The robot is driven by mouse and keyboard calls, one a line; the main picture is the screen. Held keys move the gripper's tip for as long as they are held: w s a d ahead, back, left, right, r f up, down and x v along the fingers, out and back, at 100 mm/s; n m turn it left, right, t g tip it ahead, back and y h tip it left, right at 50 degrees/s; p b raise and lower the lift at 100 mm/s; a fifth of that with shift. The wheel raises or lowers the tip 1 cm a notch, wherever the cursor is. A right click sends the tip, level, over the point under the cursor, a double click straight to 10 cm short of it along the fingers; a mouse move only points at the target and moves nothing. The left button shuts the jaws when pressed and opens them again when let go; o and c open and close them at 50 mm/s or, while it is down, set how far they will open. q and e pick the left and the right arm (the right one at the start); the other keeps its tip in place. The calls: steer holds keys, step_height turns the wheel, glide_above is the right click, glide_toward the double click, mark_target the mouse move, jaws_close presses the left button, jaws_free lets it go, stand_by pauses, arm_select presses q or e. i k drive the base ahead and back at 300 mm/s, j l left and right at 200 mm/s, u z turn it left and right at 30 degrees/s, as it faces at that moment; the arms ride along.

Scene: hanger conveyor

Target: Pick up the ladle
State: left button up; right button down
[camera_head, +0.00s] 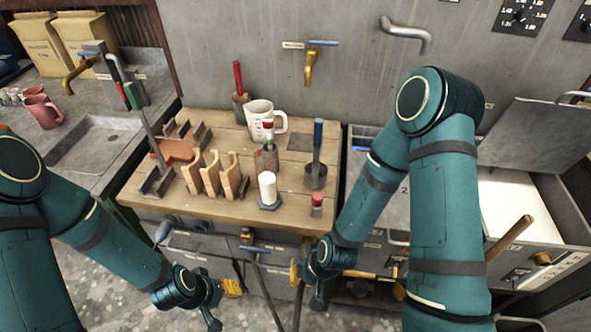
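I cannot tell for certain which thing is the ladle. A dark round cup (316,177) with an upright blue handle (318,135) stands at the right of the wooden table and looks ladle-like. A similar dark cup (241,108) with a red handle (238,76) stands at the back. A long tool with a green grip (132,96) leans upright in a metal holder at the left. My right gripper (306,287) is low in front of the table, fingers apart, empty. My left gripper (222,304) is further left and also low, apparently open and empty.
The wooden table (215,208) holds a white mug (259,119), brown curved moulds (213,173), a white cylinder (267,188) and a small red-topped jar (317,204). A tap (310,66) is on the back wall. My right arm covers part of the drawers at the right.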

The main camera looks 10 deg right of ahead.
mark_target(316, 172)
steer(key=i+j+z, duration=0.1)
steer(key=j+z, duration=0.15)
steer(key=z, duration=0.2)
steer(key=j+z, duration=0.25)
steer(key=z, duration=0.2)
